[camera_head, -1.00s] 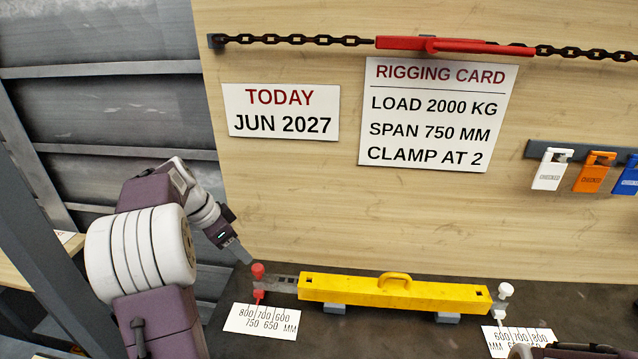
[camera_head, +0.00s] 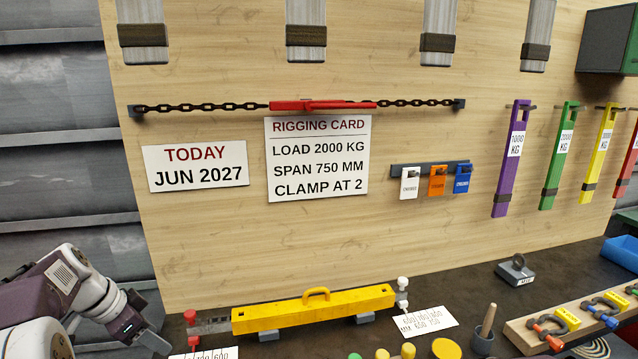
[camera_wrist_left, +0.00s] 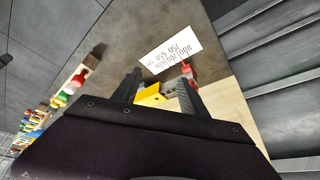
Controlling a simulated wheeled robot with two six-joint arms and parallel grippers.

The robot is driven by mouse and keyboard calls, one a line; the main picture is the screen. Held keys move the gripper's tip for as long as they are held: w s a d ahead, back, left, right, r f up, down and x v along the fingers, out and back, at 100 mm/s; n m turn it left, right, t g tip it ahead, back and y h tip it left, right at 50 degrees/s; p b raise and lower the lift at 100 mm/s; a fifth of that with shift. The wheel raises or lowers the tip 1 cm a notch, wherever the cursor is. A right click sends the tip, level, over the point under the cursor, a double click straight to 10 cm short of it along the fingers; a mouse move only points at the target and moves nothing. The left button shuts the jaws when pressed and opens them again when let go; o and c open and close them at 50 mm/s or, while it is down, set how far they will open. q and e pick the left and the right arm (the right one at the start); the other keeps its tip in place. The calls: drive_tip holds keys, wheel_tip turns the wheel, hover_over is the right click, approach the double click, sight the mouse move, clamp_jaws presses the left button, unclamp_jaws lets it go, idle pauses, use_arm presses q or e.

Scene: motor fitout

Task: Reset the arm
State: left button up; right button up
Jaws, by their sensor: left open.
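My left gripper (camera_head: 156,341) is at the lower left of the head view, left of the yellow spreader beam (camera_head: 275,315) and apart from it. In the left wrist view its two fingers (camera_wrist_left: 160,88) stand apart with nothing held between them. The beam's yellow (camera_wrist_left: 152,92) shows beyond the fingers, with a red knob (camera_wrist_left: 186,70) and the left span label (camera_wrist_left: 171,55). The red knob (camera_head: 190,317) also shows at the beam's left end in the head view. My right gripper is not seen.
The beam rests on grey blocks on the dark bench (camera_head: 465,290). A rigging card (camera_head: 318,160), a red tensioner on a chain (camera_head: 210,106) and coloured tags (camera_head: 437,182) hang on the wooden board. Shackles on a wooden rack (camera_head: 545,325) and a grey weight (camera_head: 515,271) stand right.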

use_arm(q)
drive_tip(key=s+d+f+m+g, duration=0.1)
drive_tip(key=s+d+f+g, duration=0.15)
drive_tip(key=d, duration=0.65)
drive_tip(key=s+d+f+m+g, duration=0.1)
drive_tip(key=s+d+f, duration=0.25)
drive_tip(key=d, duration=0.45)
drive_tip(key=s+f+n+y, duration=0.2)
drive_tip(key=s+f+n, duration=0.5)
drive_tip(key=f+n, duration=0.1)
drive_tip(key=shift+s+f+n+t, duration=0.2)
drive_tip(key=shift+s+n+t, duration=0.25)
drive_tip(key=shift+n, duration=0.45)
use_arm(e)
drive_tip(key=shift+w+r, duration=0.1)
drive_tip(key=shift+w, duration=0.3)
use_arm(q)
drive_tip(key=shift+d, duration=0.1)
